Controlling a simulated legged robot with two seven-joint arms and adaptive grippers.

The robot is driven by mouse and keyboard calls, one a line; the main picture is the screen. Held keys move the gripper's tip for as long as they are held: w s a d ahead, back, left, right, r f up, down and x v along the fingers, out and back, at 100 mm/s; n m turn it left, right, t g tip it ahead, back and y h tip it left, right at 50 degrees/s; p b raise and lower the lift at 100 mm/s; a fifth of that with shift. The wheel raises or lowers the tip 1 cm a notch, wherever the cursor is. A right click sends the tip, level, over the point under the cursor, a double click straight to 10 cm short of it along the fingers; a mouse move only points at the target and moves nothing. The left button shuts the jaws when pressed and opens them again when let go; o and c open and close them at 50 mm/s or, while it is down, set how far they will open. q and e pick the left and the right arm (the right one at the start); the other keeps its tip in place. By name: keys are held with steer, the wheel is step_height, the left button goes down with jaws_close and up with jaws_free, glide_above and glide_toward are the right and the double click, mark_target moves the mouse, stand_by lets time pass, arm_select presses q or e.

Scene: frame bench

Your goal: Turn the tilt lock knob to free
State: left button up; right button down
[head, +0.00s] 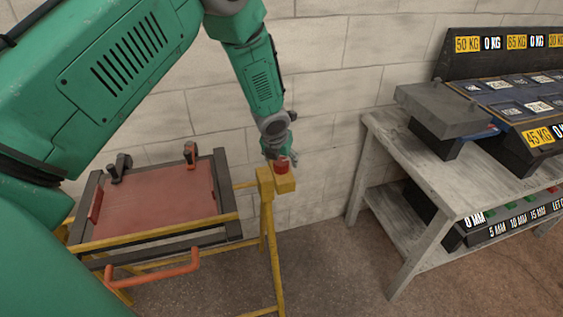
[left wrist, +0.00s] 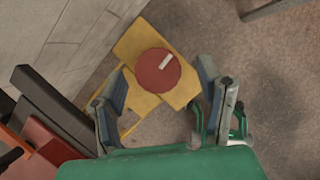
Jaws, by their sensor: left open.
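The tilt lock knob (head: 282,168) is a red round knob on top of a yellow block (head: 286,186) at the right end of the yellow frame. In the left wrist view the knob (left wrist: 153,79) is a red disc with a short white mark that points to the upper right. My left gripper (head: 280,155) points down at the knob in the head view. In the left wrist view its two fingers (left wrist: 162,70) are spread on either side of the knob, with gaps to both sides. It is open and empty. My right gripper is not in view.
A red panel in a dark frame (head: 228,196) sits on the yellow stand, with an orange handle (head: 160,270) in front. A grey bench (head: 385,150) with labelled weight racks stands at the right. A block wall is close behind. The floor between stand and bench is clear.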

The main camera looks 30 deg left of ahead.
arm_select(q)
steer(key=shift+w+d+f, duration=0.1)
steer(key=shift+w+f, duration=0.1)
steer(key=shift+f, duration=0.25)
steer(key=shift+w+d+f, duration=0.1)
steer(key=shift+w+f, duration=0.1)
steer(key=shift+f, duration=0.25)
steer(key=shift+a+f, duration=0.2)
steer(key=shift+a, duration=0.6)
steer(key=c, duration=1.2)
steer(key=shift+o, duration=0.2)
steer(key=shift+w+d, duration=0.1)
steer(key=shift+d, duration=0.3)
